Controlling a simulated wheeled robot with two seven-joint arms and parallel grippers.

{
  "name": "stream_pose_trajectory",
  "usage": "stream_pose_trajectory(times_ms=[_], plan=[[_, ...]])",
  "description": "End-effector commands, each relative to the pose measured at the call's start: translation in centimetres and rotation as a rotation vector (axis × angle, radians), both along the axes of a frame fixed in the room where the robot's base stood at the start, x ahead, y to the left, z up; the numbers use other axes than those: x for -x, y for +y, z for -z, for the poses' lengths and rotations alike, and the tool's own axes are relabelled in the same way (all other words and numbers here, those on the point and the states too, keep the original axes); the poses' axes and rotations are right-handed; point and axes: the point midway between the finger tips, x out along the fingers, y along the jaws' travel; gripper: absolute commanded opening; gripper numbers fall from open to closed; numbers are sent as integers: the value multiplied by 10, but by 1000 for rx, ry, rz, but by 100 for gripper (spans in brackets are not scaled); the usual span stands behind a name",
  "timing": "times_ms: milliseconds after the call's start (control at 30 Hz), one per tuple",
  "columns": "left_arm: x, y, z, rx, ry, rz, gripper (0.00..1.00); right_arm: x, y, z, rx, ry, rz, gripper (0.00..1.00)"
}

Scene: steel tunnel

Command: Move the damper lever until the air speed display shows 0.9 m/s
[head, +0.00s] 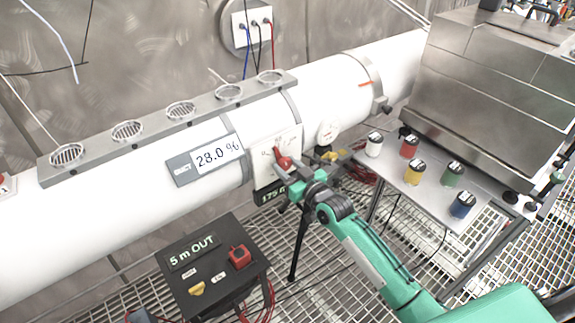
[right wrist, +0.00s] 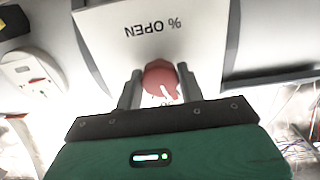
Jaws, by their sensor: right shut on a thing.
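A white plate (head: 268,150) on the white duct carries a red lever knob (head: 283,157). The knob also shows in the right wrist view (right wrist: 160,78), in front of the plate marked "% OPEN" (right wrist: 152,32). My right gripper (head: 292,172) is shut on the red knob, one finger on each side of it. A small dark display with green digits (head: 270,196) below the plate seems to read "1.75"; its right end is hidden by my gripper. A larger display (head: 217,155) on the duct reads 28.0 %. My left gripper is out of view.
Right of my arm a metal shelf (head: 388,163) bears several coloured jars. A round white gauge (head: 328,131) sits right of the plate. Mesh flooring lies below.

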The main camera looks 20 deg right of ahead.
Motion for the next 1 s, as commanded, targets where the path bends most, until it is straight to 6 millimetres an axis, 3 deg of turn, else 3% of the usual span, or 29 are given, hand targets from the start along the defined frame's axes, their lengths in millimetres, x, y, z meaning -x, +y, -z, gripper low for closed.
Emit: stream_pose_trajectory(times_ms=[333,367,433,467,767,1000], plan=[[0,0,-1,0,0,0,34,0,0,0,-22,9,0,16],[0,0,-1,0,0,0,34,0,0,0,-22,9,0,44],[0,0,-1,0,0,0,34,0,0,0,-21,9,0,58],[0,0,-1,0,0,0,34,0,0,0,-21,9,0,60],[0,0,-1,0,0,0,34,1,-1,1,-21,9,0,60],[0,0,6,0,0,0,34,27,-10,3,-20,8,0,60]])
